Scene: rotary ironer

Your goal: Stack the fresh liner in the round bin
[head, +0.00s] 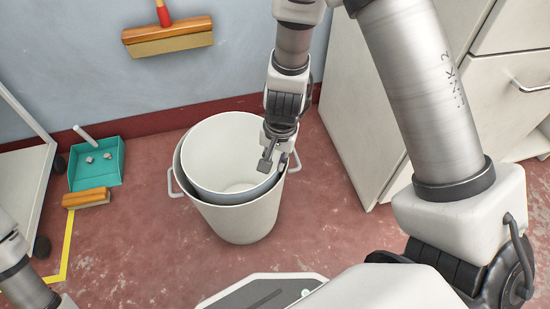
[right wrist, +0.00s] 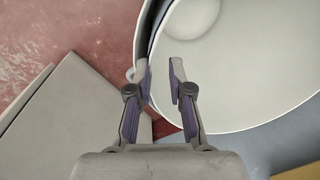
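The round bin (head: 240,222) is a cream bucket with side handles, upright on the floor in the head view. A pale liner (head: 217,148) with a grey-blue outer side sits inside it, its rim standing above the bin's rim. My right gripper (head: 276,161) points down at the right side of the two rims. In the right wrist view its fingers (right wrist: 161,74) are apart, one on each side of the liner's wall (right wrist: 228,88); whether they touch it I cannot tell. Part of my left arm shows at the lower left, but its gripper is out of view.
A teal dustpan (head: 97,174) with crumpled bits and a wooden brush (head: 86,198) lie left of the bin. A wooden-headed brush (head: 168,36) is at the wall. A white cabinet (head: 360,110) stands right of the bin. The red floor in front is clear.

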